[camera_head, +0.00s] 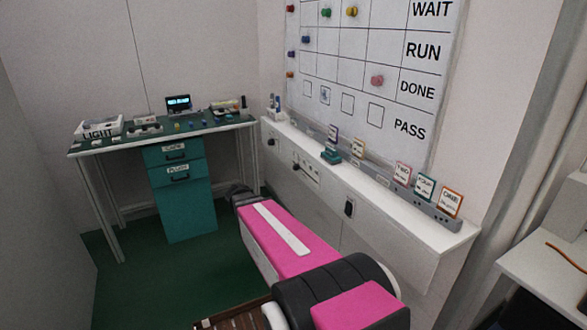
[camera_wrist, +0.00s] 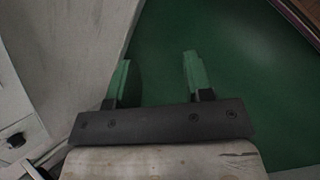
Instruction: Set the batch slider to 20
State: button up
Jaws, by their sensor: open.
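The front face of the white ledge carries a small pale plate with marks and a dark knob (camera_head: 297,168), which looks like a slider. Its lettering is too small to read, so I cannot tell its setting or confirm that it is the batch slider. My gripper (camera_wrist: 158,72) shows in the wrist view with its two green fingers apart and nothing between them. It points toward the green floor, beside a pale wall panel. In the head view my pink and black arm reaches below the ledge, and my fingers cannot be made out there.
The white ledge (camera_head: 453,236) holds several small cards and a teal stand (camera_head: 331,155). Other dark controls sit on its front, including a black switch (camera_head: 349,208). A green-topped desk (camera_head: 137,138) with teal drawers (camera_head: 190,212) stands back left. Green floor lies open between.

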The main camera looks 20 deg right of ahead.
jog(key=w+d+r+n+h, duration=0.5)
jog(key=w+d+h, duration=0.1)
jog(key=w, duration=0.2)
jog(key=n+t+h, duration=0.1)
jog(key=n+h, duration=0.4)
jog(key=n, duration=0.1)
send_near(294, 167)
jog(key=d, duration=1)
jog(key=shift+w+r, duration=0.1)
jog(key=shift+w, duration=0.3)
jog(key=shift+s, duration=0.1)
grip_shut()
